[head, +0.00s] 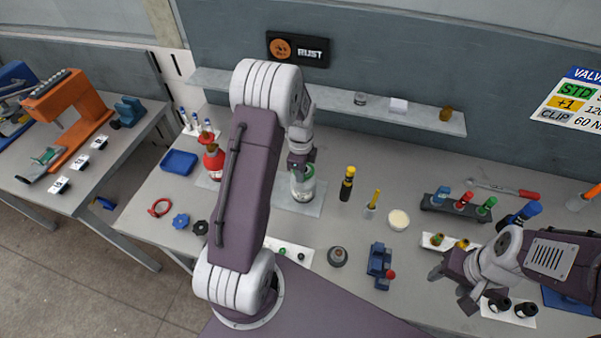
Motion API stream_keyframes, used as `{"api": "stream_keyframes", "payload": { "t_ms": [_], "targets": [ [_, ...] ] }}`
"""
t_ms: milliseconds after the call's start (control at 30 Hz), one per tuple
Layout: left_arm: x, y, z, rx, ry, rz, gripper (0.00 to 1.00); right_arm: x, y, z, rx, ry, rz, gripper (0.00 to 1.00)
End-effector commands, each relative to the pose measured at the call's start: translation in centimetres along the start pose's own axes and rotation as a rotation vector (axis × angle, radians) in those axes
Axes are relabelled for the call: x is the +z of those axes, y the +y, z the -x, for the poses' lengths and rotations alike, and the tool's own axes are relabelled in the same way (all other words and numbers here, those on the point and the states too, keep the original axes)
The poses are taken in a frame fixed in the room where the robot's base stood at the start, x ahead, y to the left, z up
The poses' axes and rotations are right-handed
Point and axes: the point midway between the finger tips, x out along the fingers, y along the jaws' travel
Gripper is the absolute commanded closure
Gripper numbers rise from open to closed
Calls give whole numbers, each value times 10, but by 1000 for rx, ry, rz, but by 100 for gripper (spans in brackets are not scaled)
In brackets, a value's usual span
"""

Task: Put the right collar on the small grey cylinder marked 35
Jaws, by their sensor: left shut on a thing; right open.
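My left gripper (300,163) points down over a grey-white cylinder (303,190) on a pale square plate (317,206). It is shut on a small green part (311,171), mostly hidden by the fingers, at the cylinder's top. I cannot tell whether this part is a collar or belongs to the cylinder. No mark 35 is readable. My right gripper (452,288) is open and empty above the front right of the bench. A dark, round-based grey piece (337,257) stands near the front edge.
A red bottle-like piece (213,163) and blue tray (179,163) stand left. A black-yellow tool (347,184), cream disc (398,220) and blue device (379,264) stand around the middle. A dark rack (454,208) stands right. My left arm hides part of the bench.

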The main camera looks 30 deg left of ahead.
Motion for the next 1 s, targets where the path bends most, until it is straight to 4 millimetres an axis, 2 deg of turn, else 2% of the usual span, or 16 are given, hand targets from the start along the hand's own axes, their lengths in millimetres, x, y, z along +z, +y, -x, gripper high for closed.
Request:
{"api": "stream_keyframes", "payload": {
  "t_ms": [567, 600, 667, 1000],
  "targets": [
    [0, 0, -15, 1, 0, 0, 100, 1, 0, -10, 0, 0, 0, 50],
    [0, 0, -14, 0, 0, 0, 84, 1, 0, -10, 0, 0, 0, 50],
    [0, 0, -14, 0, 0, 0, 67, 1, 0, -9, 0, 0, 0, 50],
    [0, 0, -12, -1, 0, 0, 66, 1, 0, -7, 0, 0, 0, 50]
  ]
}}
